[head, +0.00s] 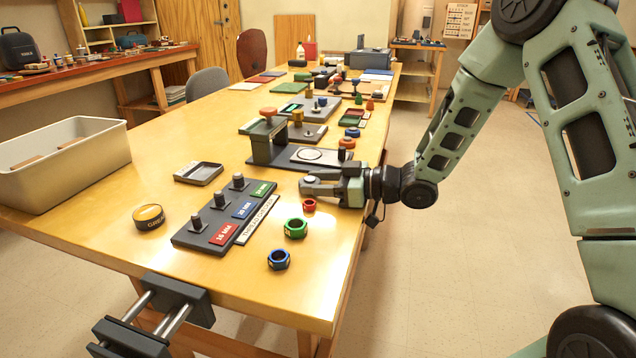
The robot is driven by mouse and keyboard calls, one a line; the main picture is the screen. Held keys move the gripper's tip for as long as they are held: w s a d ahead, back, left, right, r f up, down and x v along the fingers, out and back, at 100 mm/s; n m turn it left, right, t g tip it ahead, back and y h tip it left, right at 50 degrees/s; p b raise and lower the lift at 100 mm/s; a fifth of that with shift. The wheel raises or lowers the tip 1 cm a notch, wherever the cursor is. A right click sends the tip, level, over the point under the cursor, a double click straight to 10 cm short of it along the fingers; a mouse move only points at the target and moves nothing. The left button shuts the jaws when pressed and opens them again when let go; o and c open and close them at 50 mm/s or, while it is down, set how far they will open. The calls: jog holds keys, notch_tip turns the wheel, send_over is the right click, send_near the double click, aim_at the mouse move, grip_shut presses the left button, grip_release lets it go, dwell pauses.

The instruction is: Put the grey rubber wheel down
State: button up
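I cannot make out a grey rubber wheel for certain in the head view. My gripper (307,184) is low over the right side of the yellow wooden table (120,190), pointing left. Its fingertips are small and grey in this view. I cannot tell whether they are apart or closed on something grey. A red ring nut (309,204) lies just in front of the gripper. A dark board with three posts (208,229) and red, blue and green labels lies left of it. A shallow black tray (199,173) lies farther left.
A green ring (295,228) and a blue ring (278,259) lie near the right edge. A dark stand with a pale disc (312,154) is just behind the gripper. A grey bin (60,162), a round yellow-topped item (149,217) and a vice (150,318) are left and front.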

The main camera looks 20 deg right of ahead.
jog(key=o, duration=0.4)
jog(key=shift+s+f, duration=0.25)
jog(key=shift+f, duration=0.55)
jog(key=shift+c, duration=0.2)
jog(key=shift+r, duration=0.15)
jog(key=r+p+v, duration=0.1)
jog(key=v, duration=1.1)
jog(key=shift+w+r, duration=0.25)
jog(key=shift+w, duration=0.05)
